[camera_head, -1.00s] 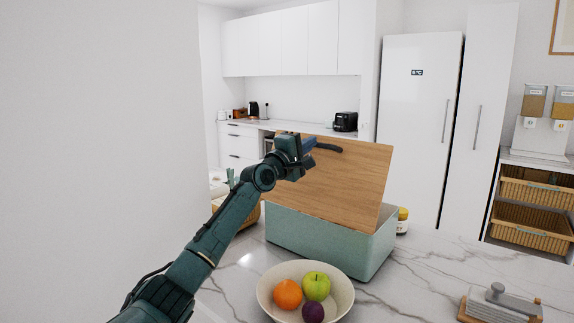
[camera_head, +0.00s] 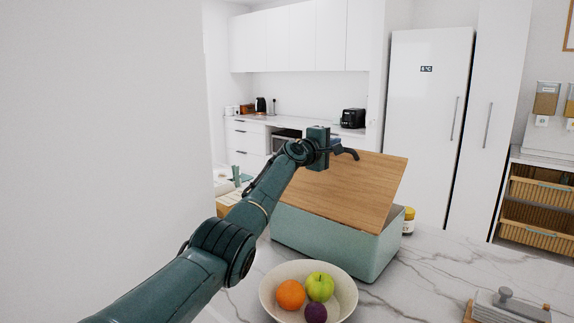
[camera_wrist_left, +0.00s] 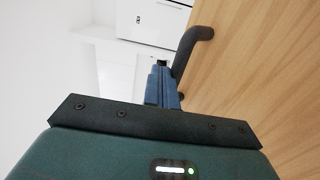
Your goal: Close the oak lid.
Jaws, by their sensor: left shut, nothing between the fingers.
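The oak lid (camera_head: 350,185) is hinged on a pale green box (camera_head: 325,240) on the marble counter. The lid stands partly open, tilted, with its free edge up. A dark curved handle (camera_head: 346,153) is at the lid's upper edge. My left gripper (camera_head: 335,144) is at that upper edge, beside the handle. In the left wrist view, its blue fingers (camera_wrist_left: 166,88) are shut and empty, close beside the dark handle (camera_wrist_left: 192,48) and the lid's wood face (camera_wrist_left: 250,75). Whether they touch the lid is unclear. My right gripper is not in view.
A bowl (camera_head: 268,303) with an orange, a green apple and a dark plum stands in front of the box. A jar with a yellow lid (camera_head: 408,220) stands behind its right end. A wooden-based item (camera_head: 508,307) lies at the front right. The counter between is clear.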

